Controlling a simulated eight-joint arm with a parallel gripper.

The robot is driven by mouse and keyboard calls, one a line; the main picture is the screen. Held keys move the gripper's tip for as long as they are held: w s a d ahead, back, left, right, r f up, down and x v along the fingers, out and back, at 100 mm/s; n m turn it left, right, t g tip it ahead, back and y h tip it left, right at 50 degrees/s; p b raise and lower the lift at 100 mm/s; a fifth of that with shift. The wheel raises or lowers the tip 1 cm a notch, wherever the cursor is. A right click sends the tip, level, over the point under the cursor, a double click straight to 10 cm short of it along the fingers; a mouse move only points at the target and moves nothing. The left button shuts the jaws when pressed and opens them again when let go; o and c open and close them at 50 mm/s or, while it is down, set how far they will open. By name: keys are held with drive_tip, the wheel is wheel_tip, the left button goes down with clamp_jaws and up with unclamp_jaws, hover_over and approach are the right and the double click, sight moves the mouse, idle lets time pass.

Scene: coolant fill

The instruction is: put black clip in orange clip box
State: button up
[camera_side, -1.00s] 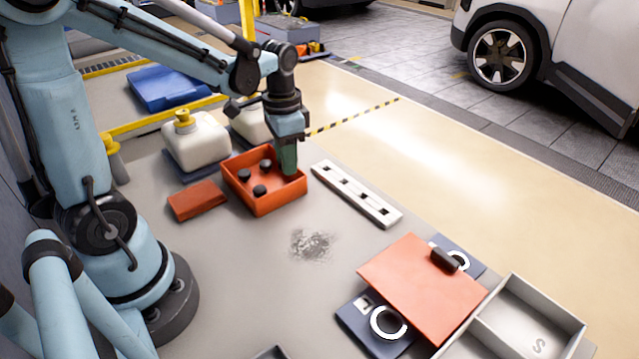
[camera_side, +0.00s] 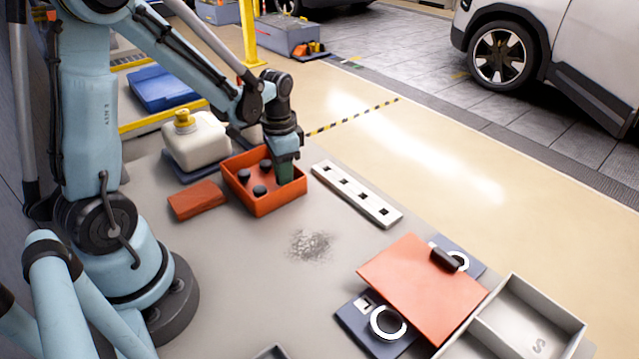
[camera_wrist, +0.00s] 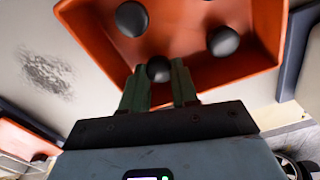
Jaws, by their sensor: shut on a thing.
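The orange clip box (camera_side: 240,199) is an open tray on the grey table. Several black clips lie in it, among them one (camera_side: 244,176) at its left and one (camera_side: 260,190) near its front. In the wrist view the box (camera_wrist: 85,32) shows two clips apart from my fingers, at the top left (camera_wrist: 131,18) and to the right (camera_wrist: 223,40). My gripper (camera_side: 284,176) points down inside the right part of the box. Its green fingers (camera_wrist: 158,84) are shut on a black clip (camera_wrist: 158,68), whose round top shows between the tips.
A brick-red block (camera_side: 197,200) lies left of the box, and a slotted white strip (camera_side: 356,193) lies right of it. A white jug (camera_side: 196,142) stands behind. An orange panel (camera_side: 420,290) with a dark handle-like piece (camera_side: 445,259) and a grey tray (camera_side: 530,315) are at front right.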

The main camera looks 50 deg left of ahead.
drive_tip(key=shift+f, duration=0.1)
drive_tip(key=o, duration=0.7)
drive_tip(key=shift+o, duration=0.2)
wheel_tip(320, 180, up, 12)
drive_tip(key=s+d+n+t, duration=0.3)
drive_tip(key=d+t, duration=0.4)
drive_tip(key=d, duration=0.3)
drive_tip(key=shift+s+d, duration=0.2)
drive_tip(key=shift+s, duration=0.35)
